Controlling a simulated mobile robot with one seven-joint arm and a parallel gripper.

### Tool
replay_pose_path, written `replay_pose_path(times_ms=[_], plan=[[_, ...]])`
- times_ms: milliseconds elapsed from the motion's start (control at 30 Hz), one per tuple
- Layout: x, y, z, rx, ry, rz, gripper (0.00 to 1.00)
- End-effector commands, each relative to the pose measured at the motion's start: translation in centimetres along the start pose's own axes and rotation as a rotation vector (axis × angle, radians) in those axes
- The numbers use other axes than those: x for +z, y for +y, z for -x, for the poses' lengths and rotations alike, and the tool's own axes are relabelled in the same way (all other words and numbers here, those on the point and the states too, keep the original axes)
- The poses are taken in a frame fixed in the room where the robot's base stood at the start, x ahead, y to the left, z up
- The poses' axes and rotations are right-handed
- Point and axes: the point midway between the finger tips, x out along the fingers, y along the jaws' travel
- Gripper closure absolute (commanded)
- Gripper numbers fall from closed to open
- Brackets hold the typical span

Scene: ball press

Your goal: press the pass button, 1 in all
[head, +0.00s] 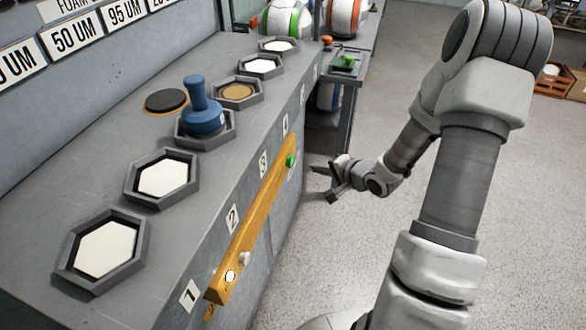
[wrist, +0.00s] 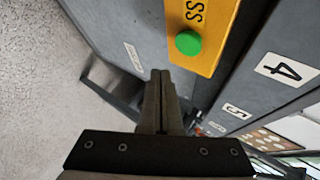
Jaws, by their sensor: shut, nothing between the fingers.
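The green pass button (head: 291,161) sits near the far end of a yellow panel (head: 250,217) on the front edge of the grey bench. In the wrist view the green button (wrist: 188,42) is round and stands out from the yellow panel (wrist: 211,62), beside part of a label ending in "SS". My gripper (head: 322,182) is shut and empty, to the right of the button and apart from it in the head view. In the wrist view the closed fingertips (wrist: 162,74) lie below and left of the button, with a gap between.
A white knob (head: 244,258) sits at the panel's near end. The grey bench (head: 130,120) carries several hexagonal trays and a blue handled press (head: 203,115). A small side table (head: 346,62) stands behind. The floor right of the bench is open.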

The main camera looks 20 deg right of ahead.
Motion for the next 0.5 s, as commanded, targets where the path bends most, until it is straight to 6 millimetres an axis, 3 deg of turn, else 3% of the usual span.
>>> replay_pose_path(times_ms=[200, 500], plan=[[1.3, -1.3, -1.7, 0.000, -0.001, 0.000, 1.00], [1.7, -1.8, -2.4, 0.001, 0.001, -0.001, 1.00]])
